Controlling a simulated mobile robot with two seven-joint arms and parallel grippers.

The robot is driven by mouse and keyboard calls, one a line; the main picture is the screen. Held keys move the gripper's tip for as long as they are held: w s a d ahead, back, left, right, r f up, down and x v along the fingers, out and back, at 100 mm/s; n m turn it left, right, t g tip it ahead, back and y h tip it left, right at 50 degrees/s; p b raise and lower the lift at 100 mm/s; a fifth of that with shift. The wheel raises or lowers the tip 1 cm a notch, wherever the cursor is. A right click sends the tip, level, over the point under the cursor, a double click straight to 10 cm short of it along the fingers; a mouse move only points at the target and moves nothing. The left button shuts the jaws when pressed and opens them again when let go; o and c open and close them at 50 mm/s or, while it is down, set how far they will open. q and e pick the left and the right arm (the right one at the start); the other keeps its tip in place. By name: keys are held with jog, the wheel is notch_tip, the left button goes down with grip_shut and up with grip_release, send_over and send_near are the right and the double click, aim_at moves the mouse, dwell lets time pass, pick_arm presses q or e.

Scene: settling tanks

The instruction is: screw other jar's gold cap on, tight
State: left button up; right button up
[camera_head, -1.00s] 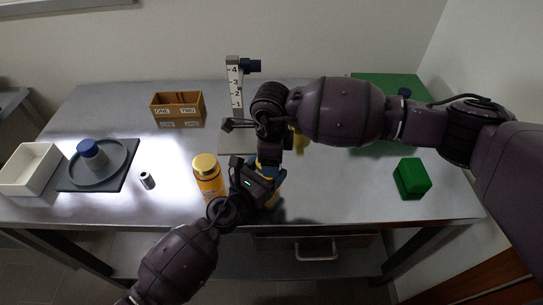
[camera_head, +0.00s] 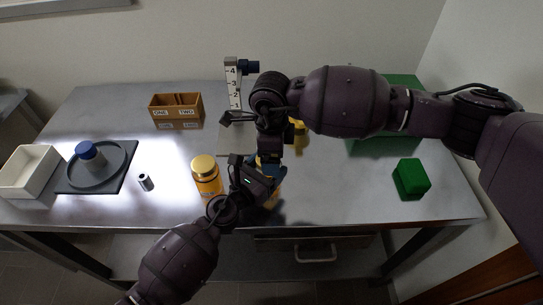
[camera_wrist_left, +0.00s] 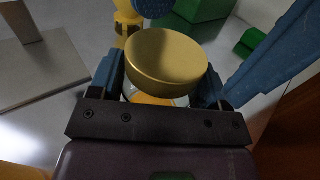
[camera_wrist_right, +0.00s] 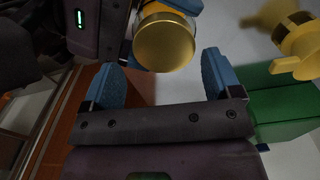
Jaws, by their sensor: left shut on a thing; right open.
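A jar with orange contents (camera_wrist_left: 150,99) is between my left gripper's blue fingers (camera_wrist_left: 165,88), which are shut on it. Its gold cap (camera_wrist_left: 167,62) sits on top, a little tilted in the left wrist view; I cannot tell how tight it is. The cap also shows in the right wrist view (camera_wrist_right: 165,42), just beyond the tips of my right gripper (camera_wrist_right: 163,80). My right gripper is open and empty close over the cap. In the head view my left gripper (camera_head: 256,181) and the right one meet near the table's front edge, hiding most of this jar.
Another orange jar with a gold cap (camera_head: 205,166) stands just left of my left gripper. A yellow fixture (camera_wrist_right: 300,45) stands behind. Also on the table are a scale post (camera_head: 233,85), labelled wooden box (camera_head: 177,108), green block (camera_head: 411,179), small cylinder (camera_head: 145,182), round tray (camera_head: 105,176) and white bin (camera_head: 30,172).

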pick_arm(q)
jog(key=shift+s+a+f, duration=0.15)
jog(key=shift+f, duration=0.2)
pick_arm(e)
notch_tip(320, 180, up, 10)
jog(key=shift+w+a+f, duration=0.2)
jog(key=shift+w+f, duration=0.05)
pick_arm(q)
jog(key=o, duration=1.8)
jog(key=b+v, duration=0.1)
jog(key=v, duration=0.8)
jog(key=shift+s+a, duration=0.15)
jog(key=shift+a, duration=0.05)
jog(key=shift+s+a+r, duration=0.1)
jog(key=shift+s+a, duration=0.35)
jog(key=shift+s, duration=0.1)
pick_arm(e)
jog(key=shift+f, duration=0.85)
